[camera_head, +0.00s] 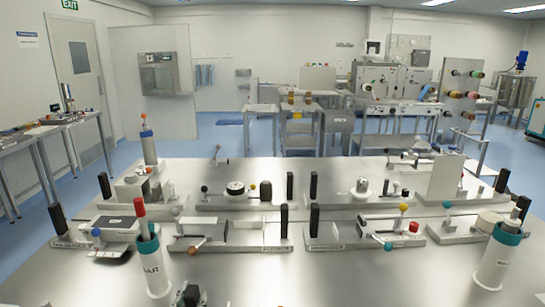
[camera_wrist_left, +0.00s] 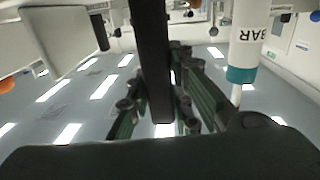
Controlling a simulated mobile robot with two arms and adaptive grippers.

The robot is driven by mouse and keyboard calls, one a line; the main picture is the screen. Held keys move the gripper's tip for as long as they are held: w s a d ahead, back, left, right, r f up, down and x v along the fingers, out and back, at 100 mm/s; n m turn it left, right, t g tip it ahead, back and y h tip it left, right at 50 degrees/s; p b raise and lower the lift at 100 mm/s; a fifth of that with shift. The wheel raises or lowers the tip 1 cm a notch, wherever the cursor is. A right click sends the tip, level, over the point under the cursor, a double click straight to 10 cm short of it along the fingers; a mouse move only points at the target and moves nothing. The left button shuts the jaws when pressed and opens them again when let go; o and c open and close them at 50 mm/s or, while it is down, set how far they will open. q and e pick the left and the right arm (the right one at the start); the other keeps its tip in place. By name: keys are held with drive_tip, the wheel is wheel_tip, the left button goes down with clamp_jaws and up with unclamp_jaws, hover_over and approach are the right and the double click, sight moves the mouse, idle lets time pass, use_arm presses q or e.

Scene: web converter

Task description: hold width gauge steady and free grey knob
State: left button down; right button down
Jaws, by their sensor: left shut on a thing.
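My left gripper (camera_head: 188,295) shows only in part at the bottom edge of the head view, right of the near-left white cup. The left wrist view is upside down; there a black upright post (camera_wrist_left: 152,60) stands between the green-and-black fingers, and the gripper is shut on it. The post's base is not visible, and I cannot tell for certain that it belongs to the width gauge. My right gripper is not in view.
White cups with teal rims and tools inside stand at the near left (camera_head: 155,262) and near right (camera_head: 495,265). Several small fixtures with black posts and coloured knobs fill two rows on the steel table (camera_head: 330,285).

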use_arm(q)
drive_tip(key=shift+f, duration=0.25)
drive_tip(key=c, duration=1.5)
unclamp_jaws()
drive_tip(key=shift+d+r, duration=0.1)
drive_tip(key=shift+r, duration=0.05)
drive_tip(key=shift+c, duration=0.2)
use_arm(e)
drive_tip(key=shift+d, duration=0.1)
use_arm(q)
drive_tip(key=shift+r, duration=0.1)
drive_tip(key=s, duration=0.8)
drive_tip(key=s+a, duration=0.1)
drive_tip(key=s, duration=0.3)
